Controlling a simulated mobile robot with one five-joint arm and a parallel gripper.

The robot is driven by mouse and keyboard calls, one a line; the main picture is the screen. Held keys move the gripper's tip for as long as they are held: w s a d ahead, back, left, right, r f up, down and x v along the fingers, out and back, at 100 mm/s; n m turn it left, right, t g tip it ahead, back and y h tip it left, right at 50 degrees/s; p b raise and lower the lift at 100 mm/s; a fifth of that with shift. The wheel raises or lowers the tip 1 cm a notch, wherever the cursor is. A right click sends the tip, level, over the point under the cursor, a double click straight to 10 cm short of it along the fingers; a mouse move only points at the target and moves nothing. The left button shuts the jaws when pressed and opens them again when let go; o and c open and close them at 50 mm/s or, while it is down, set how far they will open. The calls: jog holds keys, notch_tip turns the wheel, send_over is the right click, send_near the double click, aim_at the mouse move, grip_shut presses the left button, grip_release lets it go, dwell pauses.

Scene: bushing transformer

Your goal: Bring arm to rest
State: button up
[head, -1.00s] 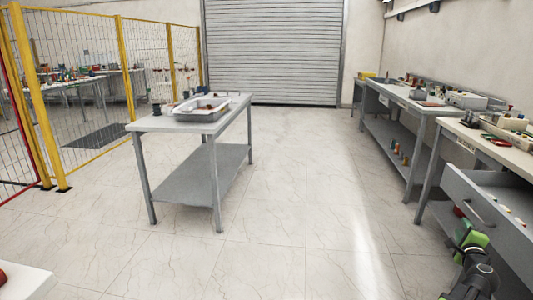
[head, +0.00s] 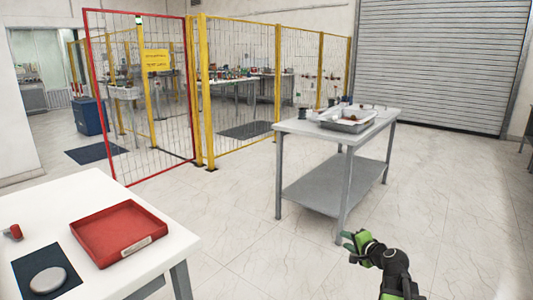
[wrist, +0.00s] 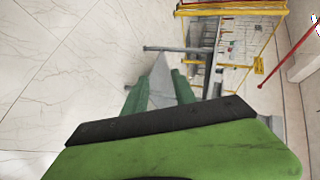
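My gripper (head: 352,240) is in the lower right of the head view, raised over the tiled floor in front of a grey work table (head: 338,129). Its green fingers also show in the wrist view (wrist: 161,92). They stand apart, with the grey shelf of a table visible between them and nothing seen held. My black and green arm comes up from the bottom edge of the head view.
A white table (head: 185,243) at lower left bears a red tray (head: 105,220) and a dark mat (head: 32,262) with a pale disc. A red-framed mesh gate (head: 110,95) and yellow fencing stand behind. The floor around my arm is clear.

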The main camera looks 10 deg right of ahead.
jog(key=a+f+n+g+y, duration=0.1)
jog(key=a+f+n+g, duration=0.1)
jog(key=a, duration=0.5)
jog(key=a+f+n+g+y, duration=0.1)
jog(key=a+f+n, duration=0.15)
jog(key=a, duration=0.55)
jog(key=s+a+f+n+g+h, duration=0.1)
jog(key=s+a+f+n+g, duration=0.6)
jog(key=s+a, duration=0.45)
jog(key=s+d+f+n+g+h, duration=0.2)
jog(key=s+d+g+h, duration=0.1)
jog(key=s+d, duration=0.35)
notch_tip(320, 180, up, 25)
jog(key=p, duration=2.6)
jog(key=shift+a+r, duration=0.2)
jog(key=shift+a, duration=0.15)
